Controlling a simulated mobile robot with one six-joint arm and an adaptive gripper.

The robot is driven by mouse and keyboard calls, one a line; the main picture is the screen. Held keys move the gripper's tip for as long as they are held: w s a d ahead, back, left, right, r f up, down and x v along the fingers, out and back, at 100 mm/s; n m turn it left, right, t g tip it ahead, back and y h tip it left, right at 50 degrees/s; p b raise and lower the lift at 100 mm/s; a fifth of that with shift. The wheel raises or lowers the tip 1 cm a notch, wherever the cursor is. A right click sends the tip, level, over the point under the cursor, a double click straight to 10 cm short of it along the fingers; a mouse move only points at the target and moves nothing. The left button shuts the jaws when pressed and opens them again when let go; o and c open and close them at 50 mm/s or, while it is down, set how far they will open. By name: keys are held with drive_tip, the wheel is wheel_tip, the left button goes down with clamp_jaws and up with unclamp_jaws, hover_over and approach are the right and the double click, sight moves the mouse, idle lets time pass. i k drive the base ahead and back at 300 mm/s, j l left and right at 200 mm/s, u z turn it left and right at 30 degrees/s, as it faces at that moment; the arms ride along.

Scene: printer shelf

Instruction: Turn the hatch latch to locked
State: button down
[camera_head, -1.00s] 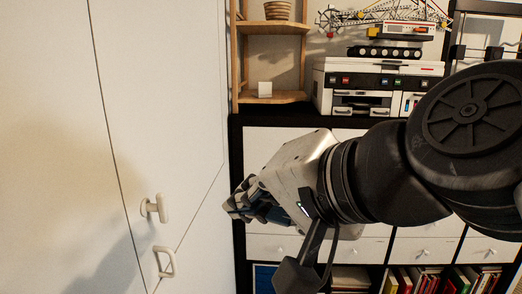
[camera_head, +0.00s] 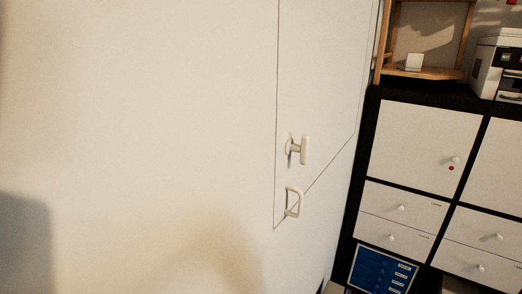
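The hatch latch (camera_head: 303,150) is a small white T-shaped handle on a white hatch panel (camera_head: 318,85), a little right of the middle in the head view. Its grip bar stands roughly upright. A white D-shaped pull handle (camera_head: 294,203) sits just below it, near the panel's lower corner. My gripper is out of the picture, so I cannot see whether it is open or shut.
The white wall (camera_head: 130,120) fills the left side. A dark-framed cabinet with white doors (camera_head: 420,145) and drawers stands at the right. A wooden shelf (camera_head: 425,72) and a printer (camera_head: 500,65) sit on top.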

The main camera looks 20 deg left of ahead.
sight(303, 149)
drive_tip(key=u, duration=0.9)
